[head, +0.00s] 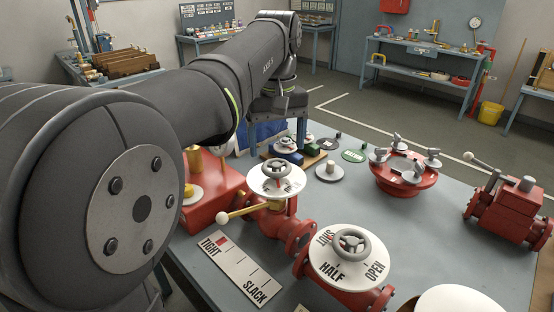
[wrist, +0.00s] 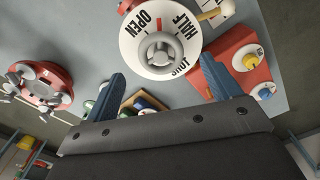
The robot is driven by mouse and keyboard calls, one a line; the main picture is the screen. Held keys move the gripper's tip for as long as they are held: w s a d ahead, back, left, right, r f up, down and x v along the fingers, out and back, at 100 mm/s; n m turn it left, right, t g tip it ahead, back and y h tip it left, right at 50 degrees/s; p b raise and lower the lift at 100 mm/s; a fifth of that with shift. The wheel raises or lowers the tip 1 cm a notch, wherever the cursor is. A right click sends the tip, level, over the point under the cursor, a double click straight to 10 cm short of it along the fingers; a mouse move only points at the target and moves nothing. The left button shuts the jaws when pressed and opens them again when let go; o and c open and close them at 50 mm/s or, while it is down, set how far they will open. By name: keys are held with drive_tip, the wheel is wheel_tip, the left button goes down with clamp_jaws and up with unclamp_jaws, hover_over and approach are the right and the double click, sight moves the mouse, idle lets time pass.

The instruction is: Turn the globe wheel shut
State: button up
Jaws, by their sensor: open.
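Two white dials with grey handwheels are in the head view. The front wheel (head: 350,242) sits on a dial marked SHUT, HALF and OPEN, on a red pipe. My gripper (head: 272,135) is open and empty, pointing down behind the rear dial. Its blue fingers (wrist: 161,76) are apart, just short of the wheel in the wrist view.
A ball-ended lever (head: 223,217) sticks out left of the rear valve, above a TIGHT/SLACK plate (head: 237,272). A red box (head: 215,190) stands left. A red clamped flange (head: 404,180) and red valve (head: 505,210) stand right. A wooden tray (head: 310,158) lies under my gripper.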

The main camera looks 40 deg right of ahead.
sight(277, 165)
wheel_tip(277, 165, down, 5)
idle(0.3)
drive_tip(key=c, duration=1)
